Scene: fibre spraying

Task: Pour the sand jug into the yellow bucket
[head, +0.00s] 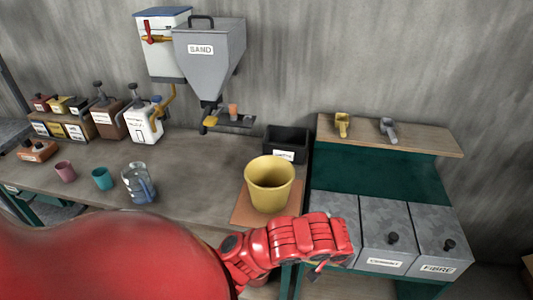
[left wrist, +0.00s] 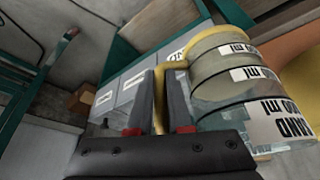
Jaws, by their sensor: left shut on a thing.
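The yellow bucket (head: 270,187) stands upright on a brown board on the workbench in the head view. The red left arm crosses in front of it, with its hand (head: 305,240) to the lower right of the bucket; the fingertips are hidden there. In the left wrist view the left gripper (left wrist: 160,90) is shut on the yellow handle of the sand jug (left wrist: 238,85), a rounded vessel with labels, one reading SAND. The jug is hidden in the head view. A tan curved surface (left wrist: 290,50) shows beyond it. The right gripper is not in view.
A grey SAND hopper (head: 208,60) hangs on the wall. Grey lidded bins (head: 385,215) stand at the right, below a shelf (head: 430,137) with two scoops. A clear jug (head: 138,183) and two cups stand left of the bucket. A black box (head: 287,143) stands behind it.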

